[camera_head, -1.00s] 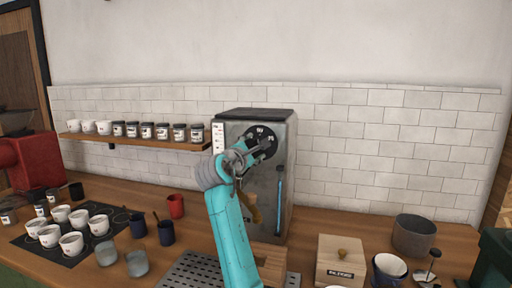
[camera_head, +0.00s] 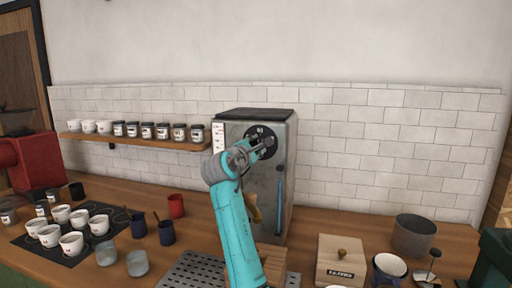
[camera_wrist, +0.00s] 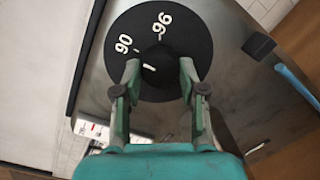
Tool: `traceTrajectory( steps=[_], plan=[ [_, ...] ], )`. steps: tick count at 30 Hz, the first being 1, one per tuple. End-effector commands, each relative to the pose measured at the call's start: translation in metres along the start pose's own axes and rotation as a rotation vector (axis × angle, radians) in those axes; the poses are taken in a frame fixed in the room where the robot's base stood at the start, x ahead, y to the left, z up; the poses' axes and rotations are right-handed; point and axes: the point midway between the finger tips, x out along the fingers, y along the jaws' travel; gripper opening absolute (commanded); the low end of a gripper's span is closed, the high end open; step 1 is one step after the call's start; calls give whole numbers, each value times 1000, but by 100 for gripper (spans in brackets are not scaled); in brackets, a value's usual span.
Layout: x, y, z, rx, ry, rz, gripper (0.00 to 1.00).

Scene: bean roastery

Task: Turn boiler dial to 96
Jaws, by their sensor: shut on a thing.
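The boiler dial is a round black disc on the front of the steel boiler (camera_head: 268,186). In the wrist view the dial (camera_wrist: 200,30) shows white numbers 90 and 96, each with a tick mark. A short white line shows on the knob (camera_wrist: 150,66) at its centre; I cannot tell exactly which number it points to. My gripper (camera_wrist: 160,66) is shut on the knob, one finger on each side. In the head view my gripper (camera_head: 253,152) covers the dial's lower part, and the numbers are mostly hidden or too small to read.
A blue bar handle (camera_head: 280,186) runs down the boiler's right front. A shelf (camera_head: 140,142) with cups and jars hangs to the left. Cups on a dark mat (camera_head: 92,246) stand at lower left. A wooden box (camera_head: 341,262) and a grey pot (camera_head: 413,236) stand to the right.

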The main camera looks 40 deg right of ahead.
Motion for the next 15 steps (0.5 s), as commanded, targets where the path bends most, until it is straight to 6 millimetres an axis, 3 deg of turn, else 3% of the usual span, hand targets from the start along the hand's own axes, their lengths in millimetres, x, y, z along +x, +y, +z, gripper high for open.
traceTrajectory(
  steps=[8, 15],
  plan=[
    [0, 0, 0, 94, 6, -9, 6],
    [0, 1, 1, 280, 17, -27, 6]
  ],
)
